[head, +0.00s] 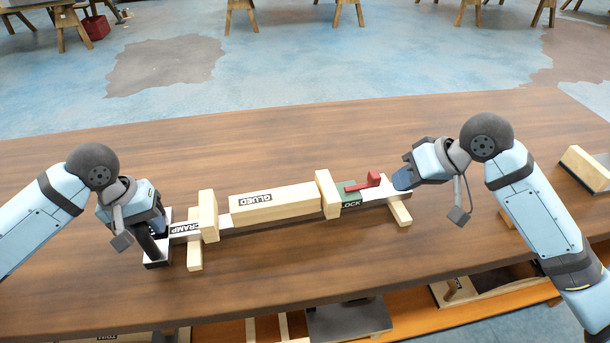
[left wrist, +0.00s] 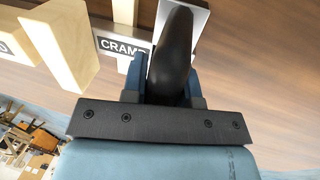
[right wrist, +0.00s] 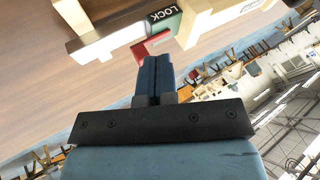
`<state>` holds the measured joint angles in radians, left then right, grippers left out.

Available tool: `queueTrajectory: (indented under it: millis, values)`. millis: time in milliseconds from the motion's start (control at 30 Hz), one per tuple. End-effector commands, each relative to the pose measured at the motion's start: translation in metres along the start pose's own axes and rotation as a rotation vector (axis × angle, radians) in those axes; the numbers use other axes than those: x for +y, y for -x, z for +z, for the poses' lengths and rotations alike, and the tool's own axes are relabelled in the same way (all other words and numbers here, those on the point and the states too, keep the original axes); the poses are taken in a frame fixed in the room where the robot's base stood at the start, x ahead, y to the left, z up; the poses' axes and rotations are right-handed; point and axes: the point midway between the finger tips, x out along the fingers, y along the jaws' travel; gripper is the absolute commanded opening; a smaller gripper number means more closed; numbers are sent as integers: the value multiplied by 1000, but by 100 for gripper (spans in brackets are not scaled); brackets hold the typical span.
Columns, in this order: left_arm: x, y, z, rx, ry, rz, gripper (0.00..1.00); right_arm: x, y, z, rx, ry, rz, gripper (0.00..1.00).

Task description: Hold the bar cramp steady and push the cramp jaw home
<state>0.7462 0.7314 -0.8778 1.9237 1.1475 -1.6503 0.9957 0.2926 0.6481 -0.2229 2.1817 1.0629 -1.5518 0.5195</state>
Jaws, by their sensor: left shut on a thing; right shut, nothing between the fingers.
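The bar cramp (head: 182,229) lies across the table on wooden feet, its bar labelled CRAMP at the left end. My left gripper (head: 152,232) is shut on the cramp's black handle (left wrist: 174,55), which stands at that left end. A wooden block labelled GLUED (head: 275,204) sits between two upright wooden pieces. The green cramp jaw (head: 349,198), labelled LOCK, has a red lever (head: 363,183) and touches or nearly touches the right upright piece. My right gripper (head: 402,180) is shut and empty at the bar's right end, close to the red lever (right wrist: 152,47).
A wooden block (head: 586,168) lies on the table at the far right, beyond my right arm. A lower shelf with more parts (head: 350,318) shows under the table's front edge. The table behind the cramp is clear.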

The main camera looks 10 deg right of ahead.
Motion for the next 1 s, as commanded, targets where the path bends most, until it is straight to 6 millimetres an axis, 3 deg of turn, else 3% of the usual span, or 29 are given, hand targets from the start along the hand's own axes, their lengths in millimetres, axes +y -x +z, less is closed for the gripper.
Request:
queueTrajectory:
  millis: [267, 600, 833, 1000]
  values:
    - [0, 0, 0, 0, -1, -1, 0, 38, -25, -34, -130, -122, -168, 0]
    - [0, 1, 0, 0, 0, -1, 0, 87, -56, -85, -272, -298, -602, 0]
    - [0, 0, 0, 0, 0, -1, 0, 98, -63, -97, -284, -340, -750, 0]
    - [0, 0, 0, 1, 1, -1, 0, 89, -73, -97, -285, -343, -765, 0]
